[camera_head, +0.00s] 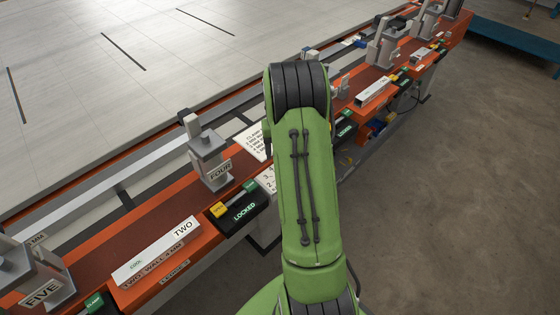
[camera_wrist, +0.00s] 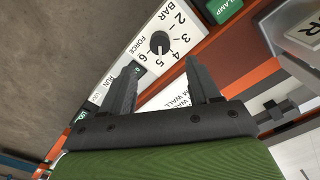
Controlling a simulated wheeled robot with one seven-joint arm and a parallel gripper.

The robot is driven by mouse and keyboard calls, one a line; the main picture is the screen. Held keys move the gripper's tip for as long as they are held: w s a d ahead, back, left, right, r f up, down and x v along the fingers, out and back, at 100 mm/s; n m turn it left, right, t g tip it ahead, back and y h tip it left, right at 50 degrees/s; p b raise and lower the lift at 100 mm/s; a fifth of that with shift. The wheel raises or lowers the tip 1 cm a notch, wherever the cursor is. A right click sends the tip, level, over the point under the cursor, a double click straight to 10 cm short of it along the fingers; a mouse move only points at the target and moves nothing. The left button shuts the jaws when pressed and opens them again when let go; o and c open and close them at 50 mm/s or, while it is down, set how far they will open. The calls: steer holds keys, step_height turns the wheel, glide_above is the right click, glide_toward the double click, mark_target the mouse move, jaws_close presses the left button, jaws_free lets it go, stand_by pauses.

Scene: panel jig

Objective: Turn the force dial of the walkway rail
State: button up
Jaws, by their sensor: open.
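The force dial (camera_wrist: 160,41) is a round black knob on a white plate (camera_wrist: 143,27) marked FORCE and BAR, with a scale of numbers around it, in the upper middle of the wrist view. A pale mark on the knob seems to face the 5, but it is too small to be sure. My gripper (camera_wrist: 162,64) is open and empty, its two dark fingers pointing toward the dial from below in the picture. The fingertips look apart from the knob. In the head view my green arm hides the gripper and dial.
The orange walkway rail (camera_head: 85,255) runs diagonally, with a grey FOUR post (camera_head: 210,160), a FIVE post (camera_head: 45,285) and a LOCKED clamp box (camera_head: 240,212). A green clamp button (camera_wrist: 222,10) sits near the dial. Grey floor (camera_head: 450,200) lies open at right.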

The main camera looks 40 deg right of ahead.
step_height(320, 180, up, 7)
steer(key=p, duration=0.1)
steer(key=shift+f, duration=0.2)
steer(key=s+a+r+n+t, duration=0.1)
steer(key=s+a+r, duration=0.1)
steer(key=a+r, duration=0.45)
steer(key=s+a+r+n+t, duration=0.1)
steer(key=s+a+r+n, duration=0.15)
steer(key=a+r, duration=0.45)
steer(key=s+a+r+n+t+p, duration=0.1)
steer(key=s+a+n+t, duration=0.2)
steer(key=s+a, duration=0.9)
steer(key=s, duration=0.3)
steer(key=shift+s+a+t, duration=0.25)
steer(key=shift+s+t, duration=0.05)
